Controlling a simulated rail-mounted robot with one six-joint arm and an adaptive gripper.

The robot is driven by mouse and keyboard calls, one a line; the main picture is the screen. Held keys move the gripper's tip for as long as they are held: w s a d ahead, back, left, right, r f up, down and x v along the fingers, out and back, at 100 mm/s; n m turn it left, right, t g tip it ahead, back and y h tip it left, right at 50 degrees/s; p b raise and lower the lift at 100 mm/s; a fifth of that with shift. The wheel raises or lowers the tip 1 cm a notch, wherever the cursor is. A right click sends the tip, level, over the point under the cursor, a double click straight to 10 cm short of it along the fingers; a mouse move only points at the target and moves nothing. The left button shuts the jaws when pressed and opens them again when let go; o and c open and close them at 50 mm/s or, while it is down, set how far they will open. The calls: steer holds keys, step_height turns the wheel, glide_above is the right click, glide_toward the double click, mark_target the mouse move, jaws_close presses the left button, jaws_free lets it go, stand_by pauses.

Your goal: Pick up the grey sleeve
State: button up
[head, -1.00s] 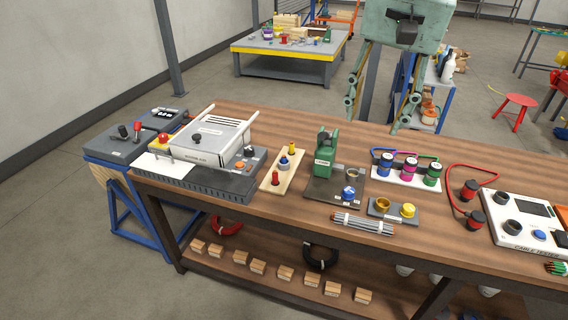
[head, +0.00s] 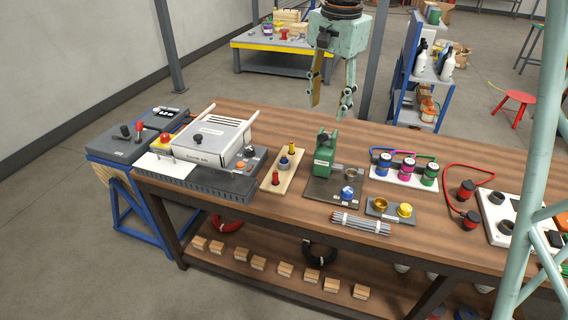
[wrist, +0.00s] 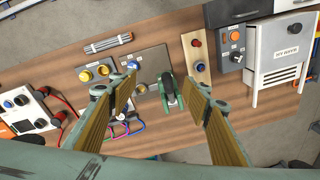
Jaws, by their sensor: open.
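My gripper (head: 330,108) is open and empty, high above the far side of the bench in the head view. In the wrist view its two fingers (wrist: 160,90) are spread apart on either side of the green press (wrist: 170,90). A light grey collar (head: 284,164) sits around the blue-topped middle post of the pale peg board (head: 275,179); it looks like the grey sleeve, though it is small. A greyish ring (head: 351,174) also lies on the dark plate beside the green press (head: 325,153). I cannot tell for certain which is the sleeve.
A grey-white machine (head: 213,140) stands left of the peg board. A bundle of grey rods (head: 360,223) lies at the front edge. A rack of coloured spools (head: 407,170) and a cable tester (head: 505,215) are to the right.

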steer(key=w+a+f+m+p, duration=0.2)
steer(key=w+a+f, duration=0.4)
steer(key=w+f, duration=0.35)
steer(key=m+g+p, duration=0.1)
steer(key=m+p, duration=0.1)
glide_above(285, 157)
step_height(285, 157, down, 11)
steer(key=shift+w+a, duration=0.1)
steer(key=shift+f, duration=0.1)
steer(key=shift+f+b, duration=0.55)
steer(key=shift+f, duration=3.7)
steer(key=shift+f+b, duration=0.45)
steer(key=shift+f, duration=2.15)
